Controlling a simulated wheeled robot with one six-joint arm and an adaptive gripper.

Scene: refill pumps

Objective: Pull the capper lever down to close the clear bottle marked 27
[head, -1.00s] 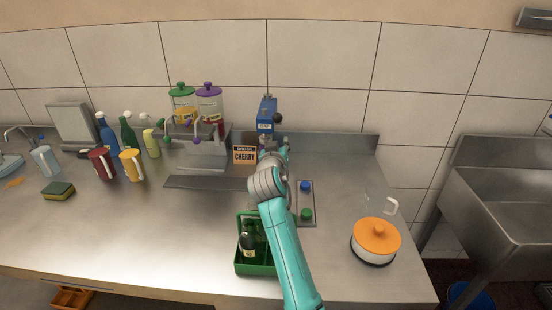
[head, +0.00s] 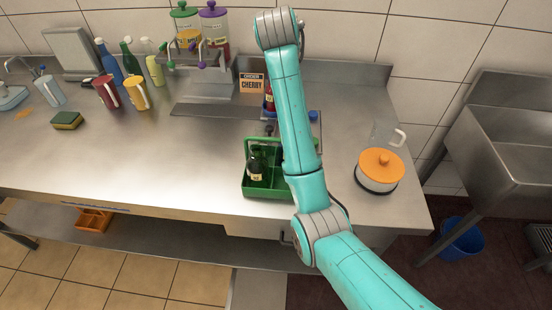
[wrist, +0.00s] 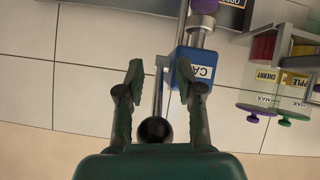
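In the wrist view, the capper's blue head (wrist: 193,70) with its "CAP" label hangs upside down in the picture. Its lever is a thin metal rod with a dark ball knob (wrist: 155,130). My gripper (wrist: 158,70) is open, with one finger on each side of the rod and the knob near the palm; I cannot tell whether it touches. A purple piece (wrist: 204,6) shows at the capper's far end. In the head view, a red-filled bottle (head: 269,98) stands partly behind my arm; its number is not readable.
A green crate (head: 247,185) with a dark bottle stands at the front. An orange-lidded pot (head: 380,170) and a clear jug (head: 386,133) are at the right. The "CHERRY" order sign (head: 252,84) stands left of the red bottle. The counter's left front is clear.

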